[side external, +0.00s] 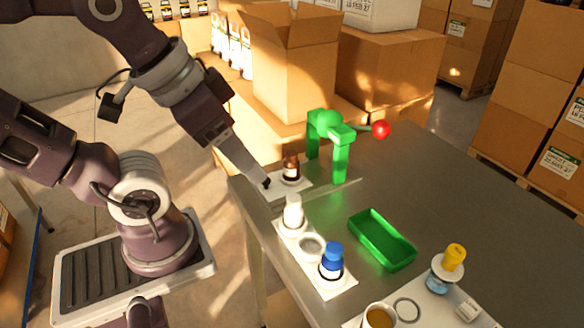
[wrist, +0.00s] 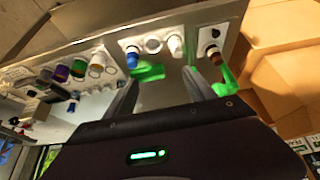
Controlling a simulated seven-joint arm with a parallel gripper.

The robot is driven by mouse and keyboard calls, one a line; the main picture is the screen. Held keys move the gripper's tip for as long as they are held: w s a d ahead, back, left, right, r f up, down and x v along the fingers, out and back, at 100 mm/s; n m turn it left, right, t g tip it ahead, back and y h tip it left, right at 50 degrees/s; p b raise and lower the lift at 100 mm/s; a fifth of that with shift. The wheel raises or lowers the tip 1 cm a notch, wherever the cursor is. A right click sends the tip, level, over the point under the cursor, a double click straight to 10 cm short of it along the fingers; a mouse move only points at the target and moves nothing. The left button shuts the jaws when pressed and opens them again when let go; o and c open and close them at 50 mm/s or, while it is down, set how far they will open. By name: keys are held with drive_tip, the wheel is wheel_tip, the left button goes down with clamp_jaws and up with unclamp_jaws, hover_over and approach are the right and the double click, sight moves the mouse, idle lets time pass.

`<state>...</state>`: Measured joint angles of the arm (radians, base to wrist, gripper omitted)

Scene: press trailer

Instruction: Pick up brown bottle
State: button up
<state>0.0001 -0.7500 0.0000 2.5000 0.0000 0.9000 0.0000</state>
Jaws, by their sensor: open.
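The brown bottle (side external: 290,169) stands upright on a white pad near the table's left edge, just left of a green press (side external: 341,160). It also shows in the wrist view (wrist: 214,54) at the upper right, beyond my right finger. My gripper (side external: 266,183) is low over the table edge, just left of the bottle in the side view. In the wrist view my gripper's two fingers (wrist: 160,77) are apart with nothing between them. The bottle is outside the gap. The side view does not show clearly how far the fingertips are from the bottle.
A white bottle (side external: 292,214) and a blue-capped bottle (side external: 331,263) stand on a white strip nearby. A green tray (side external: 382,252) lies right of them. The press lever ends in a red ball (side external: 381,129). A yellow-capped bottle (side external: 447,268) stands front right. The table's right side is clear.

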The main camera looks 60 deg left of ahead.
drive_tip(key=n+g, duration=0.4)
drive_tip(key=n, duration=0.9)
approach(292, 156)
drive_tip(key=d+r, duration=0.1)
drive_tip(key=d, duration=0.4)
drive_tip(key=w+a+f+n, duration=0.1)
drive_tip(key=a+f, duration=0.1)
drive_tip(key=a+f+n+g, duration=0.1)
drive_tip(key=a+f+n, duration=0.1)
drive_tip(key=w+a+f+n, duration=0.1)
drive_tip(key=a+f, duration=0.1)
drive_tip(key=f, duration=0.1)
drive_tip(key=shift+w+n+g, duration=0.3)
drive_tip(key=shift+n, duration=0.1)
drive_tip(key=f, duration=0.7)
drive_tip(key=shift+s+f, duration=0.1)
drive_tip(key=shift+s, duration=0.25)
clamp_jaws()
